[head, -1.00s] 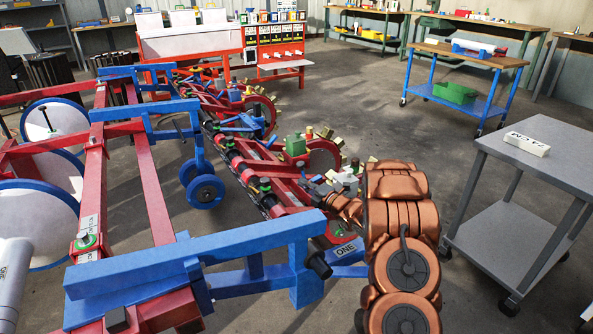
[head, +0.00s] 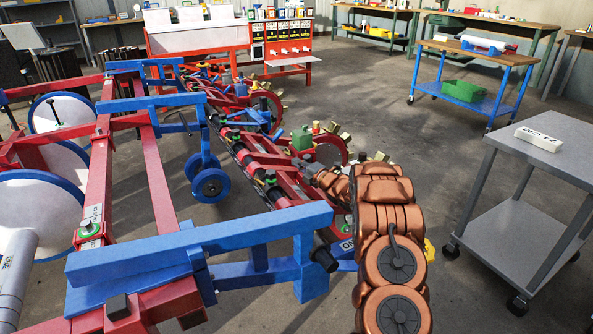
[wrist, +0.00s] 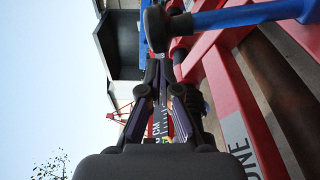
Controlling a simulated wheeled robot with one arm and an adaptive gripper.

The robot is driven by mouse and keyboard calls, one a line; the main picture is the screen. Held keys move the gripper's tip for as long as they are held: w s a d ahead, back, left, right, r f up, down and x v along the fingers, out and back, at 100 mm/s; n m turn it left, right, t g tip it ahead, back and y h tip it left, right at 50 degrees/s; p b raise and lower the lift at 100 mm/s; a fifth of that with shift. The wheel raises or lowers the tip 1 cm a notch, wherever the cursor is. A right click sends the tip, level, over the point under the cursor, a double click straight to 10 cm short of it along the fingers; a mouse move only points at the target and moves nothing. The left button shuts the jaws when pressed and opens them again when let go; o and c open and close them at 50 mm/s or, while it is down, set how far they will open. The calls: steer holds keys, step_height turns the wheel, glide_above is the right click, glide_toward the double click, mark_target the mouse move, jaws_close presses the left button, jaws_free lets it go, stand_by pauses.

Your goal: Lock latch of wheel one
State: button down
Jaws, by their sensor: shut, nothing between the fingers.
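In the wrist view my gripper (wrist: 162,72) points ahead with its dark fingers closed together and nothing between them. A dark round knob (wrist: 156,28) on a blue lever (wrist: 235,15) shows just above the fingertips; I cannot tell whether they touch. The label ONE (wrist: 238,145) is on the red frame bar (wrist: 225,90) at the right. The latch's locked or unlocked position cannot be told.
The red and blue planter frame fills the left and middle of the head view, with a small blue-rimmed wheel (head: 211,186). A grey cart (head: 520,215) carrying a white block (head: 538,138) stands at right. Open floor lies between the planter and a blue cart (head: 465,95).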

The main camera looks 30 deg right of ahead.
steer(key=shift+s+d+r, duration=0.1)
steer(key=shift+s+d, duration=0.05)
steer(key=shift+d, duration=0.75)
steer(key=shift+d+r, duration=0.35)
steer(key=shift+d, duration=0.35)
steer(key=shift+a, duration=0.1)
glide_toward(306, 159)
steer(key=a, duration=0.4)
